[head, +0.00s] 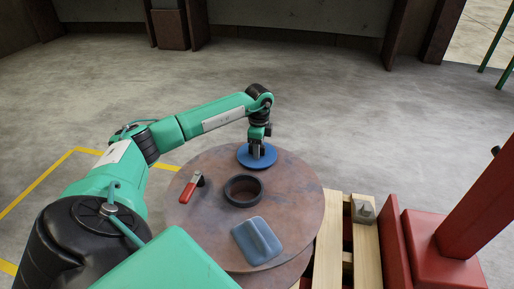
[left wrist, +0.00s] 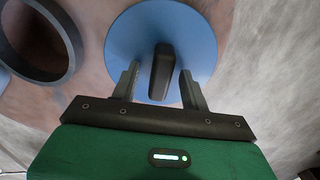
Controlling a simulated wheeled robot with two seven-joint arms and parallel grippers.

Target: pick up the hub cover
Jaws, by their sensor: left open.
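The hub cover is a blue disc (head: 266,162) lying on the far side of the rusty reel flange (head: 300,225). In the left wrist view the blue disc (left wrist: 205,40) carries a dark upright grip (left wrist: 161,70) at its middle. My left gripper (head: 256,153) points down over the disc in the head view. In the left wrist view its fingers (left wrist: 160,88) are open, one on each side of the dark grip, with gaps showing. My right gripper is not in view.
A black ring-shaped hub (head: 243,203) stands at the flange's middle. A red-handled tool (head: 189,189) lies left of it, and a blue-grey pad (head: 257,241) lies nearer. A wooden pallet (head: 328,250) and red steel frame (head: 425,235) stand at right.

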